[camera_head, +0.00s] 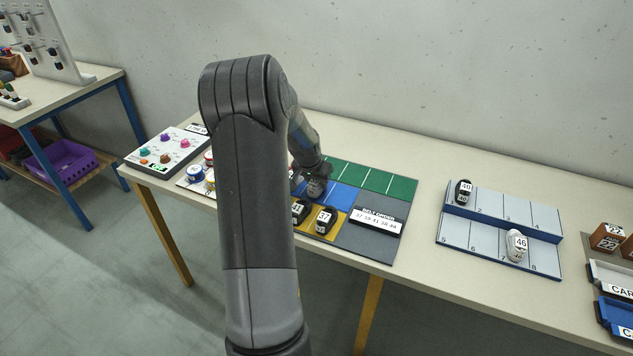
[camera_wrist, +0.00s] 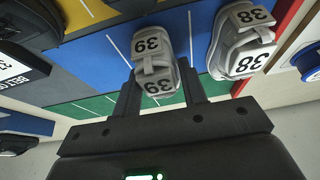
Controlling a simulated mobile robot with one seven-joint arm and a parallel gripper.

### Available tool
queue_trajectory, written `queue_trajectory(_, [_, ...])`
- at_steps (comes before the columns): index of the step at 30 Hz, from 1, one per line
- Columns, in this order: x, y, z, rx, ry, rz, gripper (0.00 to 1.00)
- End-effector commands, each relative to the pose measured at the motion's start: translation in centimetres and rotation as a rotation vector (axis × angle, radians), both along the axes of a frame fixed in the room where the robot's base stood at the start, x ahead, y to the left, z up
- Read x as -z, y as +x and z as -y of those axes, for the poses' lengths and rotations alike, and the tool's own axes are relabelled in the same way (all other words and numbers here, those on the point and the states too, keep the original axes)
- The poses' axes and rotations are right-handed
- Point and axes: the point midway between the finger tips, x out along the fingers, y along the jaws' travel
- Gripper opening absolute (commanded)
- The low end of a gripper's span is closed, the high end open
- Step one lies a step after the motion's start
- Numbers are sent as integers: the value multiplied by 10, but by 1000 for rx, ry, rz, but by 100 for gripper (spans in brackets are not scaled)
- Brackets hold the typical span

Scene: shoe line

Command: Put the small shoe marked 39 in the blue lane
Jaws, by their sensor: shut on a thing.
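The small grey-white shoe marked 39 (camera_wrist: 153,62) is between the two fingers of my gripper (camera_wrist: 158,82) in the wrist view, with its number labels showing. In the head view the shoe (camera_head: 316,188) shows just below my gripper (camera_head: 313,172), which my arm partly hides. The shoe is over the blue lane (camera_head: 345,200); I cannot tell whether it touches it. The blue lane also shows in the wrist view (camera_wrist: 115,48). A grey-white shoe marked 38 (camera_wrist: 240,42) is on the blue lane beside the 39 shoe, apart from it.
The green lane (camera_head: 373,180) lies behind the blue one. Black shoes marked 41 (camera_head: 301,211) and 37 (camera_head: 325,220) stand on the yellow lane in front. An order sign (camera_head: 377,219) stands on the right. A rack (camera_head: 500,232) holds shoes marked 40 and 46.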

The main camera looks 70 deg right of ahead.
Motion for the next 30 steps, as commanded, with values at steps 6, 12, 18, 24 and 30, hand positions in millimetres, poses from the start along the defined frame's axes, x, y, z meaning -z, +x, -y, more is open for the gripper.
queue_trajectory(6, [2,0,1,1,-2,1,16])
queue_trajectory(12, [5,0,0,1,-2,1,41])
queue_trajectory(18, [5,0,0,1,-2,1,57])
queue_trajectory(24, [5,0,1,1,-2,1,60])
queue_trajectory(30, [-3,1,-1,-1,-3,2,60])
